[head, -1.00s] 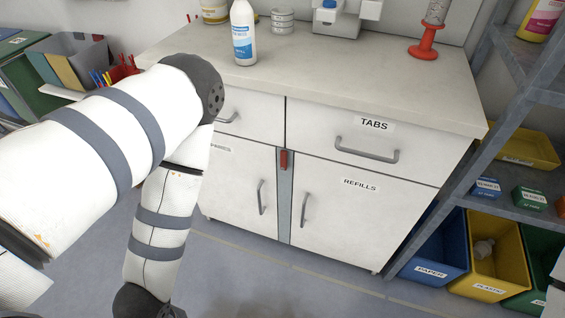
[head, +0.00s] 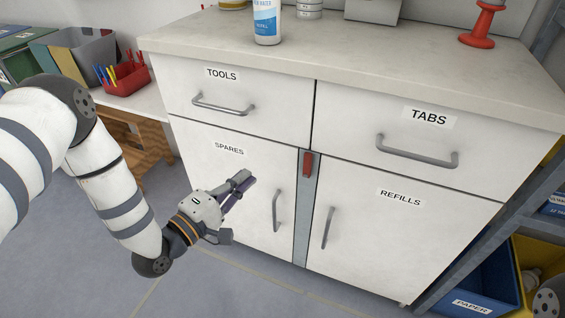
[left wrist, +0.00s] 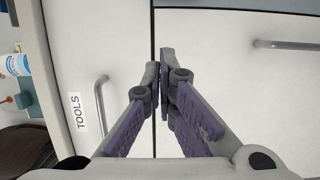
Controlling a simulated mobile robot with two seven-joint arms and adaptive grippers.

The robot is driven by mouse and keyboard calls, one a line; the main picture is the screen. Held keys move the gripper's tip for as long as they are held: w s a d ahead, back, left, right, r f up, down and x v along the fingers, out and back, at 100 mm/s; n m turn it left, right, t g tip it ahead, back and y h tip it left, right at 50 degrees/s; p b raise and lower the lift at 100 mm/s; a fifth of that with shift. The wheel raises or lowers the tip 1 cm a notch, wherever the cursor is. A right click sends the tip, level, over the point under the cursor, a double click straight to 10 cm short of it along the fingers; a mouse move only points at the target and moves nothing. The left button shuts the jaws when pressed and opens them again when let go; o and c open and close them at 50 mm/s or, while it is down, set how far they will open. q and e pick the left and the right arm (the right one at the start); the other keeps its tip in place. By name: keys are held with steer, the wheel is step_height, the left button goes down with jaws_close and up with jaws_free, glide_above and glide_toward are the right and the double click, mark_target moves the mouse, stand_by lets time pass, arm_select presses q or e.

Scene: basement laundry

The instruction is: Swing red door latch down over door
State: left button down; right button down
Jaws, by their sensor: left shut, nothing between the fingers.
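The red door latch (head: 308,164) is a small upright block at the top of the narrow grey strip (head: 303,220) between the SPARES door (head: 215,165) and the REFILLS door (head: 375,240). Both doors look closed. My left gripper (head: 247,180) is in front of the SPARES door, left of its handle and left of the latch, with apparent space between it and the latch. In the left wrist view its fingertips (left wrist: 159,72) are together with nothing between them, facing the cabinet front. The latch does not show in that view.
The SPARES handle (head: 277,211) and REFILLS handle (head: 327,228) stick out on either side of the strip. Drawer handles (head: 222,104) lie above. The countertop (head: 370,62) overhangs. A blue bin (head: 480,290) stands low at the right.

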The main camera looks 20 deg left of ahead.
mark_target(297, 151)
arm_select(q)
steer(key=b+x, duration=0.1)
steer(key=x, duration=0.8)
steer(key=shift+w+d+f, duration=0.15)
steer(key=shift+w, duration=0.1)
steer(key=d, duration=0.3)
steer(key=shift+w+d, duration=0.15)
steer(key=shift+d, duration=0.35)
steer(key=shift+p, duration=0.35)
steer(key=shift+d+r+m, duration=0.2)
steer(key=shift+r+m, duration=0.05)
steer(key=shift+m, duration=0.15)
